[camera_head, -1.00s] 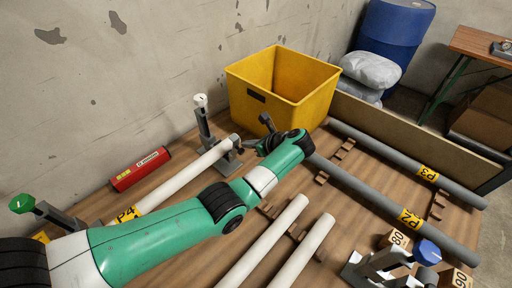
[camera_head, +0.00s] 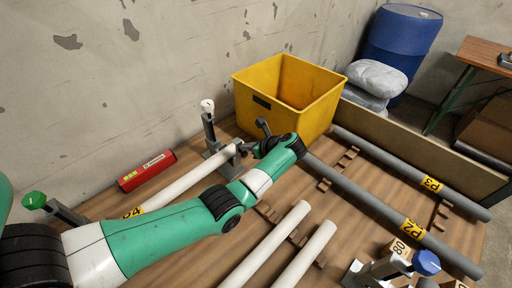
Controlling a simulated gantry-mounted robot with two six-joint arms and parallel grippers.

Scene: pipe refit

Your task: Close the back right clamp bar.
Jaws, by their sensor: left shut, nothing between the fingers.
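The back clamp (camera_head: 209,130) has a white knob on an upright grey post and stands by the yellow bin, at the far end of the white pipe (camera_head: 182,185) labelled P4. A dark grey bar-like piece (camera_head: 263,127) sticks up just right of this clamp, beside my wrist; I cannot tell whether it is the clamp bar or part of my gripper. My left gripper (camera_head: 254,149) is shut and empty, close to the clamp's right side. Its fingertips are hard to make out, and contact with the clamp cannot be told. My right gripper is out of view.
The yellow bin (camera_head: 257,113) stands behind my left wrist. A green-knobbed clamp (camera_head: 50,208) is at left and a blue-knobbed clamp (camera_head: 392,267) at front right. A red case (camera_head: 147,171) lies by the wall. Grey pipes P2 (camera_head: 365,197) and P3 (camera_head: 392,163) lie at right.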

